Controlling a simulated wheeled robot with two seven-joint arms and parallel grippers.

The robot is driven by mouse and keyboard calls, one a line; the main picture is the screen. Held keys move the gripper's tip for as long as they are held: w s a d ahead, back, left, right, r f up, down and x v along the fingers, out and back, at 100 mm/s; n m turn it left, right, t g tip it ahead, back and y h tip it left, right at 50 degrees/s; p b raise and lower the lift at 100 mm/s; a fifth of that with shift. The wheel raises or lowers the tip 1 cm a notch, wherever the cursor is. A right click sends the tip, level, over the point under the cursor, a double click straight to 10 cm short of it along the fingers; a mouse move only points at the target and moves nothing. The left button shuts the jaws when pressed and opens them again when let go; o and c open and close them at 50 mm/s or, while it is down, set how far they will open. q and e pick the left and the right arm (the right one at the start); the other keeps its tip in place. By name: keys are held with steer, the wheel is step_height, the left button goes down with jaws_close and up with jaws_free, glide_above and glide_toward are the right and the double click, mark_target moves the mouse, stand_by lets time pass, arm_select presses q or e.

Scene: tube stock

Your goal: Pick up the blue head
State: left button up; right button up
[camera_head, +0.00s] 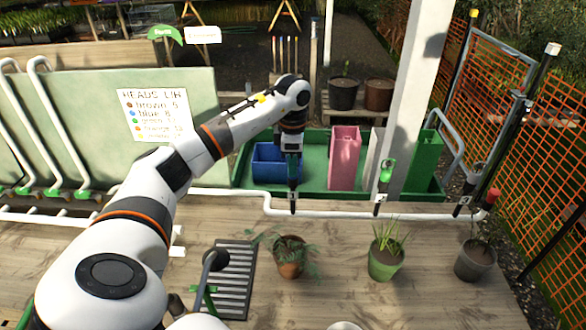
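My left arm reaches across the picture, and my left gripper (293,178) points down at a dark spike on the white pipe (330,213). I cannot tell whether its fingers are open or shut, or whether they touch the spike's top. No blue head can be made out; one at the fingers would be hidden or too small to tell. A green head (387,168) tops the spike to the right, and a red head (493,197) shows further right. My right gripper is not in view.
A green tray (315,174) behind the pipe holds a blue bin (265,168), a pink bin (344,158) and other bins. A white post (413,100) stands behind the green head. Potted plants (385,263) stand in front. A sign (155,113) lists head colours.

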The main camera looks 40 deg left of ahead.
arm_select(q)
steer(key=c, duration=0.4)
steer(key=shift+r, duration=0.1)
steer(key=shift+r+b, duration=0.3)
steer(key=shift+r, duration=0.3)
step_height(320, 180, up, 8)
steer(key=shift+f+b, duration=0.2)
steer(key=shift+b, duration=0.3)
steer(key=shift+r, duration=0.55)
steer(key=shift+r+p, duration=2.5)
steer(key=shift+p, duration=0.25)
